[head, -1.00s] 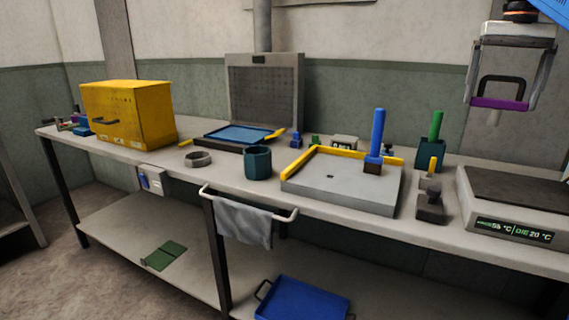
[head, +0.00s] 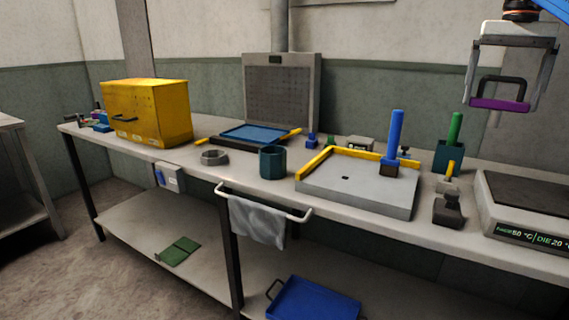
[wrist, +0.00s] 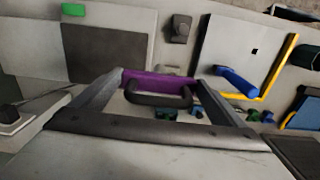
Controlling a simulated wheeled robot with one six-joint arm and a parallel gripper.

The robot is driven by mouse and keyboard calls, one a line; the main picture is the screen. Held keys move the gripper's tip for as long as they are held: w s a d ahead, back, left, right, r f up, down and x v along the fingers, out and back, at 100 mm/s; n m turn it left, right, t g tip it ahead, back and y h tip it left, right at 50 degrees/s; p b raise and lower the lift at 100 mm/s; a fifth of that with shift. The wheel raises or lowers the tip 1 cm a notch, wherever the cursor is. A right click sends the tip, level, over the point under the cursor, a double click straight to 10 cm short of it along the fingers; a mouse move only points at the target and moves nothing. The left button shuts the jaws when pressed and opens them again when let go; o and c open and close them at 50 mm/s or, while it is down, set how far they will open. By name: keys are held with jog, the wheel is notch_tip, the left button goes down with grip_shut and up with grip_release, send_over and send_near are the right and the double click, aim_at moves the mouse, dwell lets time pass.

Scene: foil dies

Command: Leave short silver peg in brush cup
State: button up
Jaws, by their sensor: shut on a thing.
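My gripper (head: 497,104) is high at the upper right of the head view, above the bench and apart from it. It is shut on a purple piece with a black handle (head: 503,88), which also shows between the fingers in the wrist view (wrist: 158,80). One dark teal cup (head: 272,162) stands at the bench's front edge and looks empty. Another teal cup (head: 441,158) at the back right holds a green rod (head: 455,128). I cannot tell which is the brush cup. I cannot make out a short silver peg in either view.
A grey plate (head: 340,190) with yellow edging carries a blue-handled tool (head: 396,135). A dark block (head: 447,212) and a hot plate with a display (head: 530,200) stand to the right. A yellow cabinet (head: 150,112) and grey ring (head: 214,158) are left. A cloth hangs in front.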

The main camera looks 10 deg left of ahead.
aim_at(482, 98)
jog(key=shift+w+a, duration=0.2)
jog(key=shift+a, duration=1.55)
jog(key=w+a, duration=0.2)
jog(key=a, duration=1.5)
dwell(1.5)
jog(key=shift+w+a, duration=0.1)
jog(key=shift+a, duration=0.05)
